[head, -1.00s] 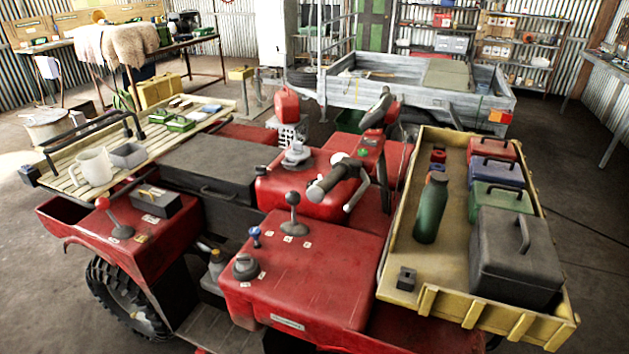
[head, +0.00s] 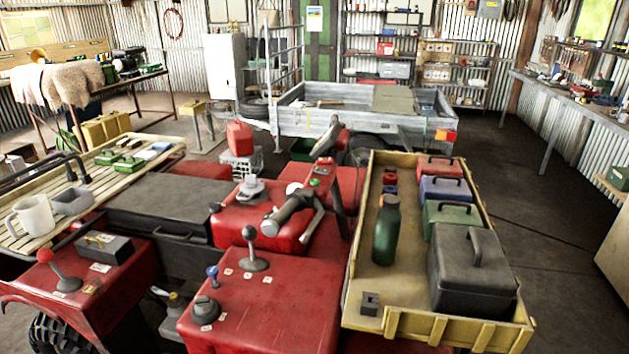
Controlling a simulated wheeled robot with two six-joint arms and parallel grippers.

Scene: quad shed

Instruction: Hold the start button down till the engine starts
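The red quad (head: 265,310) fills the lower middle of the head view. Its dark handlebar grip (head: 290,208) angles up across the red body. Just behind the grip, a small green button-like spot (head: 315,182) shows on the red housing, with a small red spot close by. Which control is the start button is too small to tell for certain. Neither of my grippers is in view.
A yellow tray (head: 408,325) at right holds a green bottle (head: 386,228), several coloured cases and a grey box (head: 472,275). A slatted rack (head: 30,240) with a mug (head: 32,214) is at left. A grey trailer (head: 330,120) stands behind. Floor at right is clear.

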